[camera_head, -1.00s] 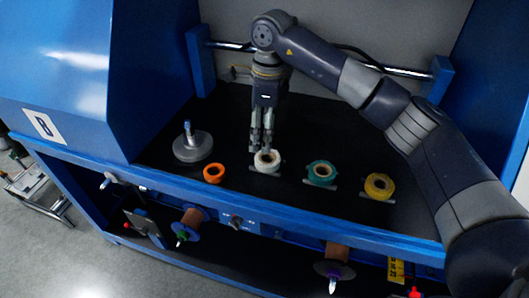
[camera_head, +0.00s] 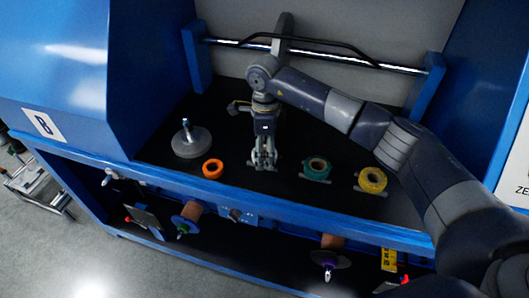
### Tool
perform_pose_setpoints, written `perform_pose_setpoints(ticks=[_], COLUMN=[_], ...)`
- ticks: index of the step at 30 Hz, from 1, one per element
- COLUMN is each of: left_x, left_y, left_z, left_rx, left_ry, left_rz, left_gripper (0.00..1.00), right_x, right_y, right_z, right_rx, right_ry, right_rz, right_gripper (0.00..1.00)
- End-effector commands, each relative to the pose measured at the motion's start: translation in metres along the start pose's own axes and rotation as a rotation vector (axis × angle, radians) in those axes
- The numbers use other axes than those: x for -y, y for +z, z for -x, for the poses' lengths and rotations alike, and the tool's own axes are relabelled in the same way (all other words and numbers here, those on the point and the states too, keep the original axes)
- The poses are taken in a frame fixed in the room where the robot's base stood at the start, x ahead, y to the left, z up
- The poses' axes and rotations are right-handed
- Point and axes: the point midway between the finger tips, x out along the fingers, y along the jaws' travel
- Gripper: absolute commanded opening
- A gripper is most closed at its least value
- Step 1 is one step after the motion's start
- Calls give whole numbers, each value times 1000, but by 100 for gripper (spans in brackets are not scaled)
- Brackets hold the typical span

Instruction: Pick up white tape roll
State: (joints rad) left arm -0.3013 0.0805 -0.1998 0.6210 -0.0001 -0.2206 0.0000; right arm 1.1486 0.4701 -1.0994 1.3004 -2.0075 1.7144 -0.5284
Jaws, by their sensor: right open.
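My right gripper (camera_head: 263,164) is open and points down at the black work surface, between the orange roll (camera_head: 213,169) and the green tape roll (camera_head: 317,168). The white tape roll is hidden, or nearly so, behind the gripper's fingers; I cannot make out its outline or whether the fingers touch it. My left gripper is not in view.
A yellow tape roll (camera_head: 372,180) lies at the right. A grey round base with an upright post (camera_head: 191,141) stands at the left. The blue front rail (camera_head: 300,212) runs close in front of the rolls. A metal bar (camera_head: 310,56) crosses the back.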

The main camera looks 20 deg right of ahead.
Motion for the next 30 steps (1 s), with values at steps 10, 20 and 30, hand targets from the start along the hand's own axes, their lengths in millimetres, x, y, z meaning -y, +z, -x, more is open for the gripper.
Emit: perform_pose_setpoints(ticks=[10, 20, 30], left_x=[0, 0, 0], left_y=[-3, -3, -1], left_z=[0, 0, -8], left_rx=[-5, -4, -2], left_ry=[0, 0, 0], left_rz=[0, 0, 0], left_gripper=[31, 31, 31], right_x=[0, 0, 1], right_y=[0, 0, 1], right_z=[-2, -1, 12], right_rx=[1, 1, 2], right_ry=[-1, 0, -4], right_rz=[1, 1, 2], right_gripper=[56, 33, 33])
